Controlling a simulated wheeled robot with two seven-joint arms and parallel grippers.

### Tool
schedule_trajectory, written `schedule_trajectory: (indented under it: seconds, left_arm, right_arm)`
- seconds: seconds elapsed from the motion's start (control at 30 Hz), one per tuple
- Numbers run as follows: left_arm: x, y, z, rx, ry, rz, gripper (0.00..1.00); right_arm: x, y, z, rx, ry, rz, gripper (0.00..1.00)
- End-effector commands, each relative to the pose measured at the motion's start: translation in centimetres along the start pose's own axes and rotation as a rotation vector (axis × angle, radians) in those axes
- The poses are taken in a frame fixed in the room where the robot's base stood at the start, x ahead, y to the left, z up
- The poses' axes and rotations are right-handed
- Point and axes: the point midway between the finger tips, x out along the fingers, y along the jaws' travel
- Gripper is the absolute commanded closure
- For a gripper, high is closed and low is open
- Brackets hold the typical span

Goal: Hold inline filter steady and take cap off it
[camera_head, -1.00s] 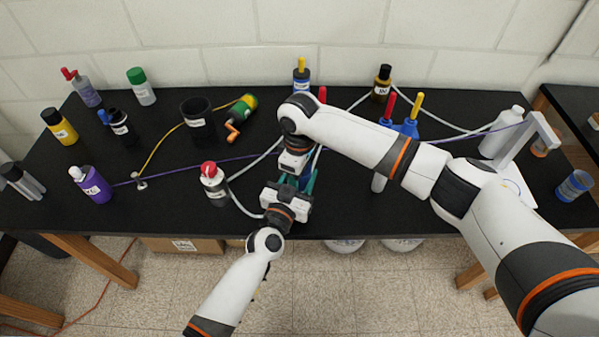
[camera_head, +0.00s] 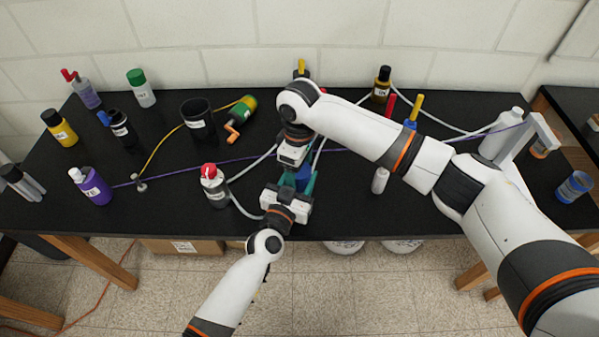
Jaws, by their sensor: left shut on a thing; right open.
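The inline filter, seen as a small blue body (camera_head: 303,177), is near the table's front edge, mostly hidden between my two grippers. My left gripper (camera_head: 301,184) comes in from the front, with its teal fingers around the blue body, and is shut on it. My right gripper (camera_head: 292,166) is just above and behind the filter, pointing down, and is open. Its fingertips are hard to make out. The cap cannot be picked out; it is hidden by the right gripper or too small to tell.
A red-capped bottle (camera_head: 213,187) stands close left of the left gripper, with a grey hose beside it. A small white cylinder (camera_head: 380,181) stands to the right. A green and orange tool (camera_head: 241,113) and black cup (camera_head: 198,119) are behind. The table's front right is clear.

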Motion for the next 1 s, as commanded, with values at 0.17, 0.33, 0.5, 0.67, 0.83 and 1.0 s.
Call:
schedule_trajectory:
  seconds: [0.17,0.33,0.5,0.67,0.83,1.0]
  left_arm:
    - [0.0,0.0,-0.1,0.0,0.002,-0.001,1.0]
    - [0.0,0.0,-0.1,0.0,0.001,-0.001,1.0]
    - [0.0,0.0,-0.1,0.0,0.001,0.0,0.31]
    - [0.0,0.0,0.0,0.0,0.001,0.0,0.27]
    - [-0.1,0.0,0.0,0.0,0.0,0.0,0.27]
    - [-2.0,0.0,-0.2,0.001,0.002,0.0,0.27]
  right_arm:
    - [-1.3,0.0,0.0,0.001,0.0,0.0,0.27]
    - [-1.4,0.0,-0.1,0.001,0.001,0.0,0.27]
    - [-1.4,-0.1,-0.1,0.001,0.001,-0.001,0.27]
    - [-1.3,-0.1,-0.1,0.001,0.001,-0.001,0.27]
    - [-1.3,-0.1,-0.1,0.001,0.001,-0.001,0.27]
    - [-1.2,0.0,-0.1,0.0,0.001,-0.001,0.27]
